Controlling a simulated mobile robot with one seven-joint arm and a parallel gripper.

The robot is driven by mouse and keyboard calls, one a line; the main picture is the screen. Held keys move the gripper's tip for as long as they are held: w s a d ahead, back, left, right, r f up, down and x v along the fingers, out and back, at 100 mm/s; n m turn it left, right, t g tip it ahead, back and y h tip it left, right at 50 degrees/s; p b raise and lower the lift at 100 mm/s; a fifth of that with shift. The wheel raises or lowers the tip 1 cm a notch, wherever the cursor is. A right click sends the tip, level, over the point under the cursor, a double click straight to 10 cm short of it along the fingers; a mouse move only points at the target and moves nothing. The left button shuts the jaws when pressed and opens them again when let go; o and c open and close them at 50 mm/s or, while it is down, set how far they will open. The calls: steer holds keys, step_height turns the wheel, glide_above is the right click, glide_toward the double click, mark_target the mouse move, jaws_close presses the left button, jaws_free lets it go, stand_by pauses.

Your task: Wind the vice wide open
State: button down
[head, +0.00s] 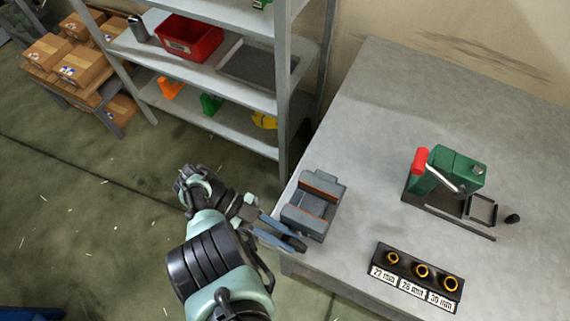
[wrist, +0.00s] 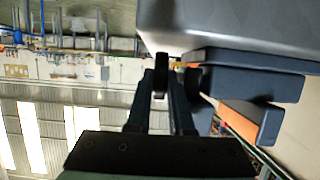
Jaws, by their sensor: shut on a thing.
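The blue-grey vice (head: 324,178) is at the near left edge of the grey workbench. Two orange-brown jaw faces show, with a gap between them. My gripper (head: 283,233) is at the vice's front side, just off the bench edge. In the wrist view my gripper (wrist: 165,88) is shut on a dark, rounded piece (wrist: 161,68), which looks like part of the vice's handle. The vice body (wrist: 262,92) shows close on the right there. The rest of the handle is hidden behind the fingers in the head view.
A green hand-cranked device (head: 458,170) with a red grip stands on the bench (head: 375,130) to the right. A black rack (head: 420,279) with brass rings and size labels lies at the front. A grey shelf unit (head: 285,100) stands behind. The bench middle is clear.

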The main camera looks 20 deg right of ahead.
steer(key=shift+s+f, duration=0.1)
stand_by(0.3)
steer(key=c, duration=1.1)
jaws_free()
steer(key=p, duration=0.2)
steer(key=shift+d+r+t+p, duration=0.1)
steer(key=shift+r+t+p, duration=0.2)
steer(key=shift+r+t+y+p, duration=0.1)
steer(key=shift+t+y+p, duration=0.55)
steer(key=shift+p, duration=0.55)
steer(key=shift+t+y+p, duration=0.25)
steer(key=shift+p, duration=0.05)
